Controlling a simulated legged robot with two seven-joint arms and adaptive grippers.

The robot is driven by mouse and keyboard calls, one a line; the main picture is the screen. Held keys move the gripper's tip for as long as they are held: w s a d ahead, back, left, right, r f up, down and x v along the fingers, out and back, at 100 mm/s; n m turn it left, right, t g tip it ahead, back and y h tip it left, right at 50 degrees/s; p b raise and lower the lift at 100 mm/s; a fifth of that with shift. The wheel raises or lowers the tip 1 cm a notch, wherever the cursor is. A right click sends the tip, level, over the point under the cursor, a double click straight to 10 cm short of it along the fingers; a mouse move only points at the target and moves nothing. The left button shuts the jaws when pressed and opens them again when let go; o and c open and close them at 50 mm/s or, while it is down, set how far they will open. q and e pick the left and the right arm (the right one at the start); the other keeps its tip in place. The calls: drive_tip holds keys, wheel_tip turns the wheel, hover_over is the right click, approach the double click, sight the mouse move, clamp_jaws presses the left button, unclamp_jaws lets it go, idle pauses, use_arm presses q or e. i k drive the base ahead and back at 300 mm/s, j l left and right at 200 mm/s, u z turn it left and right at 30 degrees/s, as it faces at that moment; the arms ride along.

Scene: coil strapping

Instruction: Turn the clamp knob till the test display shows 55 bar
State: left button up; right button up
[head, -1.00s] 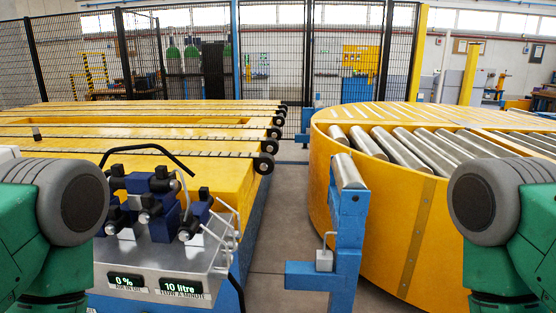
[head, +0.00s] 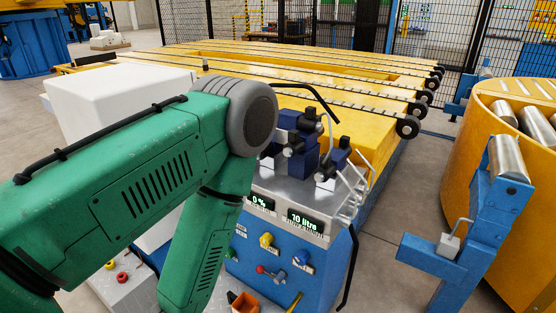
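A blue test stand (head: 325,275) with a metal top stands right of my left arm. Its front has a yellow knob (head: 266,240), a blue knob (head: 301,259) and a red-balled lever (head: 270,273). I cannot read which knob is the clamp knob. One display (head: 260,202) reads 0 % and another display (head: 304,221) reads 10 litre; no bar reading is visible. Dark blue valve blocks (head: 298,150) sit on top. My green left arm bends down in front of the stand's left side. Neither gripper shows.
A white cabinet (head: 115,95) stands behind my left arm. A yellow slatted table (head: 370,135) with black rollers lies behind the stand. A blue post (head: 480,225) and a yellow roller turntable (head: 465,150) are at right. Bare floor lies between stand and post.

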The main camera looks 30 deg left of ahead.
sight(266, 239)
drive_tip(key=i+j+u, duration=0.15)
drive_tip(key=u, duration=1.2)
drive_tip(key=i+j+u, duration=0.1)
drive_tip(key=j, duration=0.3)
drive_tip(key=i+j, duration=0.3)
drive_tip(key=j+u, duration=0.05)
drive_tip(key=j, duration=0.05)
